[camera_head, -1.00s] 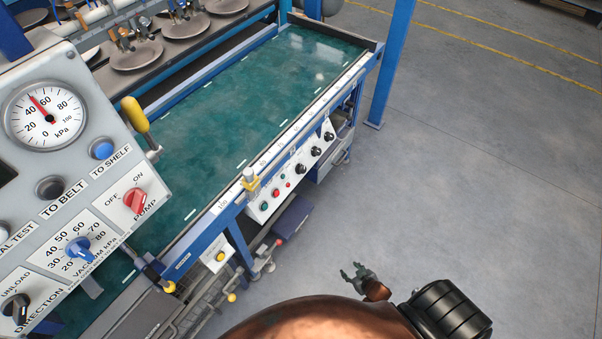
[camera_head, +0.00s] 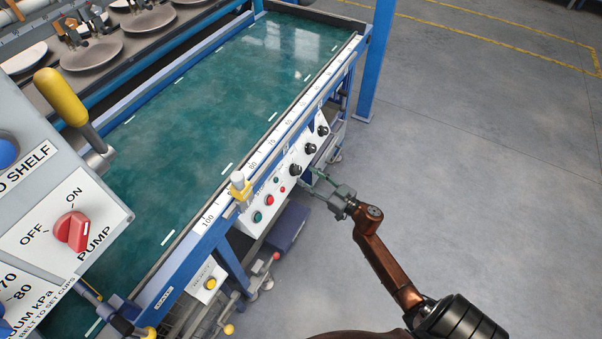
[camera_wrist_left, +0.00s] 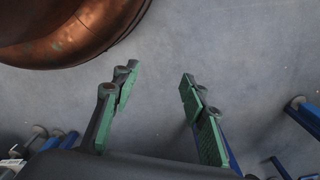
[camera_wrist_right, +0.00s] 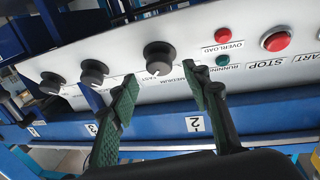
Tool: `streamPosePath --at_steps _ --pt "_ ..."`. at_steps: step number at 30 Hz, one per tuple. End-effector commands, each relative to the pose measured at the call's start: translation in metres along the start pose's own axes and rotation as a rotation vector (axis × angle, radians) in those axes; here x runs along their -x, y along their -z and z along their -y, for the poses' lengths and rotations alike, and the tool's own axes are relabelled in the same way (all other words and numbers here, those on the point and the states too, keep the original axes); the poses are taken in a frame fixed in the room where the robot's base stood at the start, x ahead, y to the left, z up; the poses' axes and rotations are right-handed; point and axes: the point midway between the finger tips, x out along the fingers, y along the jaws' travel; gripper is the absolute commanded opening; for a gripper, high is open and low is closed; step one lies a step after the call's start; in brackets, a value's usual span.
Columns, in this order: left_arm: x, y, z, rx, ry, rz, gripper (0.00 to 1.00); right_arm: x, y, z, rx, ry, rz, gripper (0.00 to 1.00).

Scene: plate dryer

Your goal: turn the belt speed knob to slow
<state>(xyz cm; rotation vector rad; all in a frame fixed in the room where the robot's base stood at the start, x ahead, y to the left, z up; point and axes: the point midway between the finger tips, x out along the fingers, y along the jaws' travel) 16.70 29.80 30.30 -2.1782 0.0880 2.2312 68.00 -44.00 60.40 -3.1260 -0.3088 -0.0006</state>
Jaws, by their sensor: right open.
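In the head view a white control panel (camera_head: 262,208) on the conveyor's front holds three black knobs. The nearest knob (camera_head: 295,169) also shows in the right wrist view (camera_wrist_right: 158,57), where labels around it include MEDIUM and what looks like FAST. A light mark shows on its lower edge. My right gripper (camera_head: 312,182) is open at the panel's front. In its wrist view the fingertips (camera_wrist_right: 160,76) are on either side of this knob's line, and contact cannot be told. My left gripper (camera_wrist_left: 156,78) is open and empty over grey floor, outside the head view.
Two more black knobs, a middle one (camera_wrist_right: 94,72) and a far one (camera_wrist_right: 52,82), sit beside it. A red STOP button (camera_wrist_right: 277,41) and a red overload lamp (camera_wrist_right: 228,35) are on the other side. The green belt (camera_head: 220,110) lies behind; floor at right is clear.

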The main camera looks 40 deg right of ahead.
Motion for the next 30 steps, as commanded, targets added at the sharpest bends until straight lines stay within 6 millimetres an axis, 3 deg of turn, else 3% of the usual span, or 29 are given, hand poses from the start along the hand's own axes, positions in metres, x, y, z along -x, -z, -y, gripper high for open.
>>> streamPosePath --at_steps 9,20,30 --pt "0.033 0.006 -0.006 0.001 -0.01 -0.001 0.4 -0.03 -0.002 0.001 0.0 0.001 0.001 0.44" --pt "0.038 0.007 -0.007 0.001 -0.011 -0.001 0.4 -0.034 -0.001 0.001 0.0 0.001 0.001 0.44" --pt "0.038 0.007 -0.007 0.002 -0.011 -0.001 0.4 -0.033 -0.001 0.001 0.0 0.0 0.001 0.2"
